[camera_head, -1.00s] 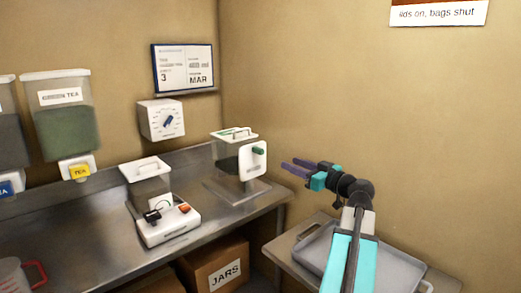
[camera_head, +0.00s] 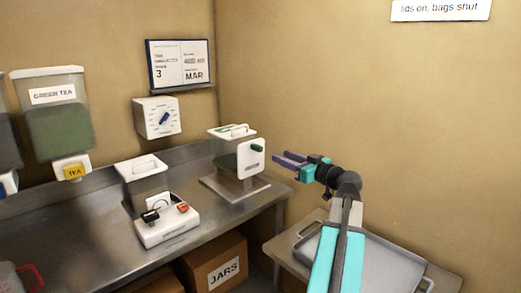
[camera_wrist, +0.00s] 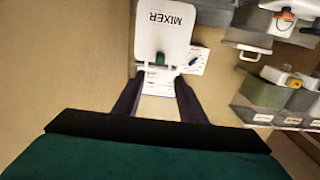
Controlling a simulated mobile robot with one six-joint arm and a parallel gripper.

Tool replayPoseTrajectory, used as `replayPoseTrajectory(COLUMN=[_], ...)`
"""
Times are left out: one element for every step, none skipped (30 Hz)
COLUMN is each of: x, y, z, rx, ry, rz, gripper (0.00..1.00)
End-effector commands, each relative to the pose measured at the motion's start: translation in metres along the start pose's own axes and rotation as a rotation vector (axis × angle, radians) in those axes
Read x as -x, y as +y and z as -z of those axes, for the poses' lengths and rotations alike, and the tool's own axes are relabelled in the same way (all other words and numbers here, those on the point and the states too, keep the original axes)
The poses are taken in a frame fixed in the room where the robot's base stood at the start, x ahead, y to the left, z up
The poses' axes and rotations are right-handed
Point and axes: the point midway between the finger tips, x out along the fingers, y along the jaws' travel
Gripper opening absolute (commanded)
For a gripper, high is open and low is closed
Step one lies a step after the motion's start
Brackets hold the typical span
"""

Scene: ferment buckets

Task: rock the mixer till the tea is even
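The mixer (camera_head: 251,160) stands at the right end of the steel counter. It has a clear body, a white lid and a white front plate with a green handle (camera_head: 257,148). In the wrist view the plate (camera_wrist: 165,32) reads MIXER upside down, and the green handle (camera_wrist: 160,59) shows just beyond my fingertips, between them in the picture. My gripper (camera_head: 286,159) is right of the plate, its two dark fingers apart and empty. The wrist view also shows my gripper (camera_wrist: 158,76) open. I cannot make out how even the tea inside the mixer is.
A green tea dispenser (camera_head: 60,130) hangs on the left wall. A dial box (camera_head: 157,118) is mounted above the counter. A white device with a lidded container (camera_head: 167,224) stands left of the mixer. A grey tray (camera_head: 375,265) lies on the side table below my arm.

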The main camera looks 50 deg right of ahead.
Motion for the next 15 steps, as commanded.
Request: replayPoseTrajectory(x=[-0.006, -0.009, -0.014, -0.018, -0.023, -0.028, -0.032, -0.037, -0.043, -0.047, -0.051, -0.057, -0.061, -0.066, -0.071], y=[0.001, 0.001, 0.001, 0.001, 0.001, 0.002, 0.002, 0.002, 0.002, 0.002, 0.002, 0.002, 0.002, 0.002, 0.002], z=[0.001, 0.001, 0.001, 0.002, 0.002, 0.002, 0.002, 0.002, 0.001, 0.001, 0.001, 0.001, 0.001, 0.001, 0.001], rx=[0.000, 0.000, 0.000, 0.000, 0.000, 0.000, 0.000, 0.000, 0.000, 0.000, 0.000, 0.000, 0.000, 0.000, 0.000], ry=[0.000, -0.001, -0.001, -0.001, -0.001, -0.001, -0.001, -0.001, -0.001, -0.001, -0.001, -0.001, -0.001, -0.001, -0.001], rz=[0.000, 0.000, 0.001, 0.001, 0.001, 0.000, 0.000, 0.001, 0.001, 0.000, 0.000, 0.000, 0.001, 0.000, 0.000], gripper=[0.38, 0.38, 0.38, 0.38, 0.38, 0.38, 0.38, 0.38, 0.38, 0.38, 0.38, 0.38, 0.38, 0.38, 0.38])
